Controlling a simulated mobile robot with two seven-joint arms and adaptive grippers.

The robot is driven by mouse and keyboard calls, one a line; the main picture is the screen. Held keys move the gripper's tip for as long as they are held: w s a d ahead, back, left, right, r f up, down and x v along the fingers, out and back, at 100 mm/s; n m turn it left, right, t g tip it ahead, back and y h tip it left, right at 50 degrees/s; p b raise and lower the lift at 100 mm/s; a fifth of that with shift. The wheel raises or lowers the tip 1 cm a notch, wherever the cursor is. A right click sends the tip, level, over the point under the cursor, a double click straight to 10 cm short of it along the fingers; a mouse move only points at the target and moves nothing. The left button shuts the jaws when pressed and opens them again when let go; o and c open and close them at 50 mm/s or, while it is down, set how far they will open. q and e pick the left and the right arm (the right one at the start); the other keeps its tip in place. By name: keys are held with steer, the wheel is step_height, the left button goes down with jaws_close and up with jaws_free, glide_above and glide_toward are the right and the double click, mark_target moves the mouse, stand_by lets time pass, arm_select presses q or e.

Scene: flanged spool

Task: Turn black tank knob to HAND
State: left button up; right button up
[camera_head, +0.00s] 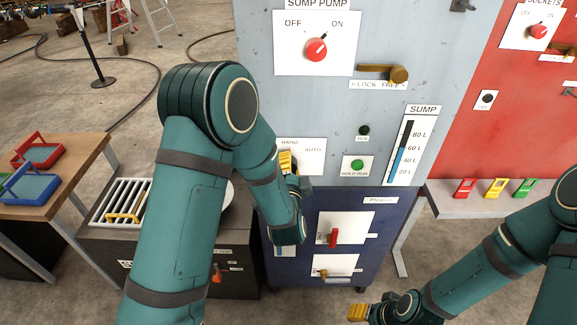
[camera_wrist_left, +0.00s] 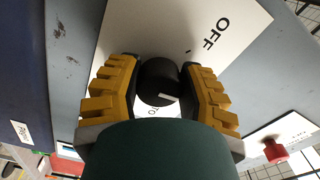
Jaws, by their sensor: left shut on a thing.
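The black tank knob (camera_wrist_left: 159,82) sits on a white plate (camera_wrist_left: 245,25) in the left wrist view. A short white mark shows on the knob's lower right part. The plate reads OFF at upper right, and the letters TO show just below the knob. My left gripper (camera_wrist_left: 162,85) has its yellow fingers on either side of the knob and is shut on it. In the head view my left gripper (camera_head: 287,162) is at the HAND/AUTO plate (camera_head: 314,150), where my arm hides the knob. My right gripper (camera_head: 358,312) is low, away from the panel; its jaws are unclear.
A red knob (camera_head: 316,50) on the SUMP PUMP plate and a brass handle (camera_head: 397,75) stick out above. A green button (camera_head: 357,165) is right of the plate. A red lever (camera_head: 334,236) is on the blue panel below. A wooden table (camera_head: 75,170) stands left.

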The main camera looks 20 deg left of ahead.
arm_select(q)
steer(key=shift+w+r+m, duration=0.1)
steer(key=shift+r+m, duration=0.05)
steer(key=shift+m, duration=0.25)
steer(key=o, duration=1.2)
steer(key=v, duration=0.7)
steer(key=shift+s, duration=0.3)
